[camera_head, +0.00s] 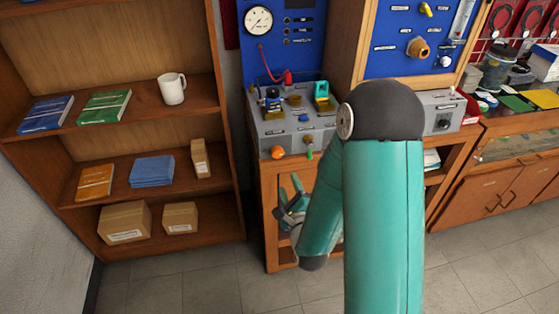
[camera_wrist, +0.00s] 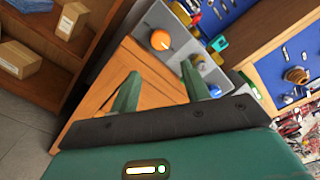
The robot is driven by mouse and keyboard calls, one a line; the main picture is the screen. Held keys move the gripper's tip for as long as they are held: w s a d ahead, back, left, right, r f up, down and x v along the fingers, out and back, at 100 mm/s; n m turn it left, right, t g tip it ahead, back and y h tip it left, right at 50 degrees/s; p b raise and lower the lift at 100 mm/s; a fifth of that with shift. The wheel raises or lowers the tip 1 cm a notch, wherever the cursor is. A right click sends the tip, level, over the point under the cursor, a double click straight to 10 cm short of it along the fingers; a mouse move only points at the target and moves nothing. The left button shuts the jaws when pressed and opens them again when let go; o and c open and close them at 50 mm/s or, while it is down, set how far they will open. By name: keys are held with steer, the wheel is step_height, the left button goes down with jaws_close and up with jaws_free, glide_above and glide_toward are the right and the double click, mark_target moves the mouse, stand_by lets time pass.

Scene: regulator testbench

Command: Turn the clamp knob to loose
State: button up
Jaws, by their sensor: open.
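The grey testbench (camera_head: 263,132) stands on a wooden cabinet against the wall. A round orange knob (camera_head: 277,152) sits low on its front face; it also shows in the wrist view (camera_wrist: 160,40), beyond the gap between my fingers. A teal clamp-like fixture (camera_head: 321,97) stands on top of the bench. The labels are too small to read, so I cannot tell which part is the clamp knob. My gripper (camera_head: 290,188) is open and empty, below the orange knob and in front of the cabinet. Its two green fingers (camera_wrist: 160,72) point towards the bench.
My arm hides part of the bench's right side. A blue gauge panel (camera_head: 283,62) rises behind it, with a red hose. A wooden shelf (camera_head: 232,150) with books, a mug and boxes stands at the left. A second blue panel (camera_head: 400,60) is at the right. The floor in front is clear.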

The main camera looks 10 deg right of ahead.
mark_target(278, 155)
steer(key=w, duration=1.4)
steer(key=shift+r, duration=0.1)
steer(key=c, duration=0.7)
